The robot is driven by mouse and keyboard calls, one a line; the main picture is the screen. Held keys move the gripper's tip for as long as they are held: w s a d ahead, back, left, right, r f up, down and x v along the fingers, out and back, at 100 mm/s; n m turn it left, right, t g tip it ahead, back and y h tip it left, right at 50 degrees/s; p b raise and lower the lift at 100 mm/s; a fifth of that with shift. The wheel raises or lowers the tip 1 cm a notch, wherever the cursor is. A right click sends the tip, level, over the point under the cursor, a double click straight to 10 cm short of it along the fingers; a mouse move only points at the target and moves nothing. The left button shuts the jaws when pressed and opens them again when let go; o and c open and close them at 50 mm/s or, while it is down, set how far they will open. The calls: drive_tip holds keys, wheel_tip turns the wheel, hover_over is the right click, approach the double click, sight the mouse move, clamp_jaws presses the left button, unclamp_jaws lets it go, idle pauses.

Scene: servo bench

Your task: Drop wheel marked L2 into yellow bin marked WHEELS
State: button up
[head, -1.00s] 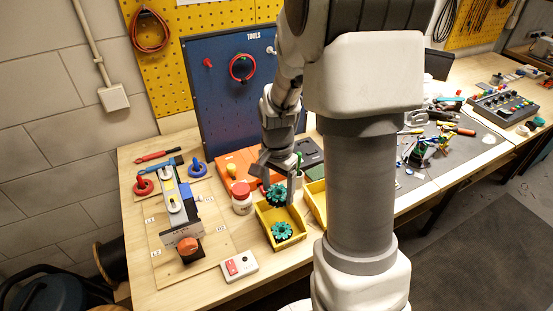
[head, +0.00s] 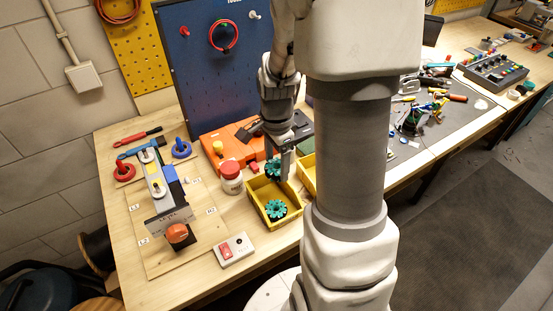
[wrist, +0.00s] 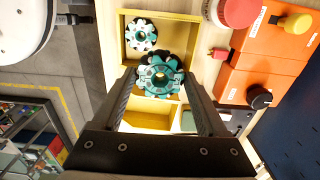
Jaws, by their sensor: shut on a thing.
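My gripper (head: 279,170) is shut on a teal wheel with dark rollers (head: 271,167), which also shows between the fingers in the wrist view (wrist: 160,75). It holds the wheel over the back part of a yellow bin (head: 287,219), seen in the wrist view too (wrist: 190,42). The height above the bin floor is hard to judge. A second, similar wheel (head: 275,209) lies in the front of the bin, apart from the held one in the wrist view (wrist: 141,34). I cannot read a mark on either wheel or on the bin.
A second yellow bin (head: 308,178) stands to the right. A red-lidded white jar (head: 231,178) stands close left of the bin. An orange case (head: 222,143) lies behind. A switch box (head: 235,250) and a fixture board with L and R labels (head: 206,237) lie to the left.

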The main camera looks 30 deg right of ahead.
drive_tip(key=shift+f, duration=0.65)
drive_tip(key=o, duration=1.5)
drive_tip(key=shift+c, duration=0.2)
drive_tip(key=shift+r, duration=0.1)
wheel_tip(320, 180, up, 17)
drive_tip(key=shift+r, duration=0.2)
